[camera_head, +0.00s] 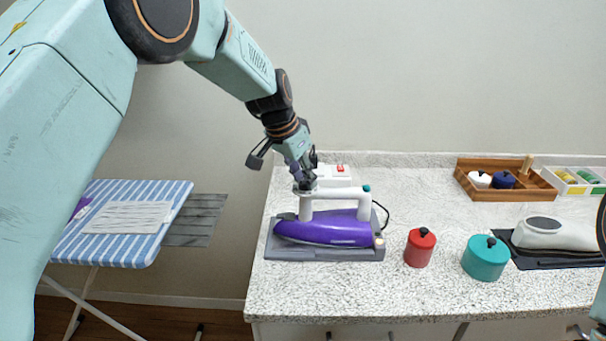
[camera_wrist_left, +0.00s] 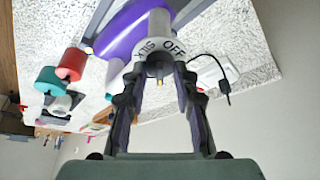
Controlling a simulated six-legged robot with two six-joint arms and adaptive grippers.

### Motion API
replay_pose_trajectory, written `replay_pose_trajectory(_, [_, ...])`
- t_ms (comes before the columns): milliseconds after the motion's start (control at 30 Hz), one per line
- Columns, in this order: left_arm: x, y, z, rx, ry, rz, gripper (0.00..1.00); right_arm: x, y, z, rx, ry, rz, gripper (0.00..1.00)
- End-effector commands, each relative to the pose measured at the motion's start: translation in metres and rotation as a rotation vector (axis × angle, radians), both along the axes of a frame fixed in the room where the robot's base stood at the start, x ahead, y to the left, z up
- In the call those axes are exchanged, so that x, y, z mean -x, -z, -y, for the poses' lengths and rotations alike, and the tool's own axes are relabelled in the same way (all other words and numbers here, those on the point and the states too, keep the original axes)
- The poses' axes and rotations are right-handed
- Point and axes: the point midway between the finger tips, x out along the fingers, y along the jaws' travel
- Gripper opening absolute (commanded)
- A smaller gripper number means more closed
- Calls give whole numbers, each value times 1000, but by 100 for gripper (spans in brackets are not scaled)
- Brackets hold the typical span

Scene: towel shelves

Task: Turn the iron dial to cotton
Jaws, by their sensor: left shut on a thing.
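The purple iron (camera_head: 325,229) with a white handle rests on a grey stand (camera_head: 325,254) on the counter. My left gripper (camera_head: 303,184) is over the left end of the handle, pointing down. In the left wrist view, the dial (camera_wrist_left: 171,44) is a white ring on the iron with the words SILK and OFF readable. My left gripper (camera_wrist_left: 159,76) is shut on the dial's small knob, its fingers on either side. A yellowish mark shows between the fingers. No cotton label can be read, as the fingers hide part of the ring.
A red pot (camera_head: 420,249) and a teal pot (camera_head: 485,259) stand right of the iron. A white appliance (camera_head: 553,234) lies on a dark mat. A wooden tray (camera_head: 508,191) is at the back. A striped ironing board (camera_head: 165,215) stands left. A black cord (camera_head: 382,211) runs behind the iron.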

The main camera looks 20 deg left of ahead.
Motion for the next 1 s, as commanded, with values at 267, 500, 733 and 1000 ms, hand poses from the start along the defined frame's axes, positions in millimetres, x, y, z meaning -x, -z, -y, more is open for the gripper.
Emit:
replay_pose_trajectory(267, [0,-4,1,0,-89,1,0,0,-17,0,0,0,0,0])
replay_pose_trajectory(500, [0,-6,2,-1,-279,1,0,0,-48,0,0,0,0,0])
replay_pose_trajectory(733, [0,-4,4,-2,-464,2,0,0,-68,0,0,0,0,0])
replay_pose_trajectory(1000, [-1,-1,5,-2,-649,6,0,0,-68,0,0,0,0,0])
